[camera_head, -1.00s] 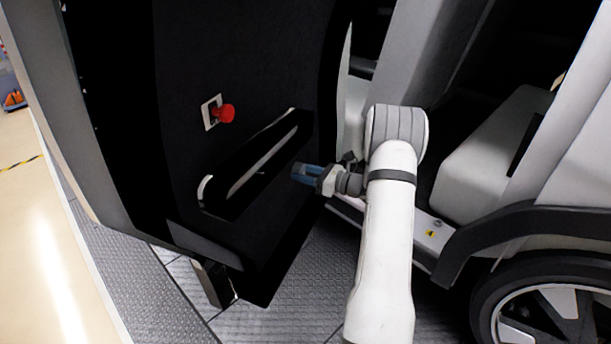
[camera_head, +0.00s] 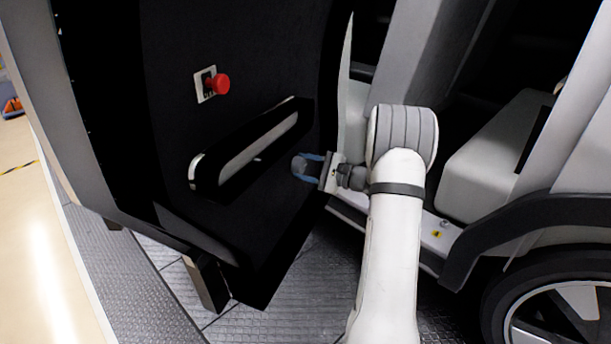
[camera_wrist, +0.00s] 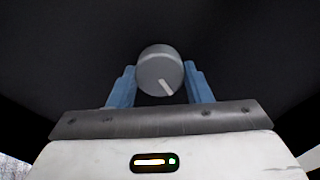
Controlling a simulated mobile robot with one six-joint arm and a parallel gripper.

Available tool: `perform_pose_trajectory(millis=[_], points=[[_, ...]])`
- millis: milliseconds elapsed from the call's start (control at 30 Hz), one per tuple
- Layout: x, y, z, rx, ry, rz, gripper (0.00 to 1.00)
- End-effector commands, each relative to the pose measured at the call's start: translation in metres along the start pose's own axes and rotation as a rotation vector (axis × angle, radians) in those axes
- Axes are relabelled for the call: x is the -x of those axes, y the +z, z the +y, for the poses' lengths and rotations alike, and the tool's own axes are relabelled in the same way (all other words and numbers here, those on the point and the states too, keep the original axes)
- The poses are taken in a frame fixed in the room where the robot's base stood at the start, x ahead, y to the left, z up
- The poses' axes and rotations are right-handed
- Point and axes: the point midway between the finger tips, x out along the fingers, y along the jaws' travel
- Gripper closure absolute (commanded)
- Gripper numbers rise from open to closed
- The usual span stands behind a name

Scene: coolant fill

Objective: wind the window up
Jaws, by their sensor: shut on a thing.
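A grey round knob (camera_wrist: 160,72) with a pale pointer line sits on the dark door panel in the wrist view. The line points down and slightly right. My gripper (camera_wrist: 160,84) has its two blue fingers on either side of the knob, shut on it. In the head view my gripper (camera_head: 306,167) is at the lower right part of the black door (camera_head: 240,130), and the knob (camera_head: 299,166) shows between the fingers. The window glass is not clearly visible in any view.
A red button (camera_head: 221,84) on a pale plate is on the door's upper left. A long armrest pocket (camera_head: 255,148) lies left of my gripper. The car's sill (camera_head: 430,228), seat (camera_head: 490,150) and wheel (camera_head: 560,310) are to the right.

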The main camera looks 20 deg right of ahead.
Motion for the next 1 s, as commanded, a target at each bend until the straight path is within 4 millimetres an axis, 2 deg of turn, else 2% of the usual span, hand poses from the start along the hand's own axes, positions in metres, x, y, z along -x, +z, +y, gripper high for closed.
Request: perform_pose_trajectory(millis=[167,1000], points=[[0.0007,-0.0039,0.0035,0.169,0.0,0.002,0.78],[0.0002,0.0007,-0.0016,0.964,0.001,0.001,0.78]])
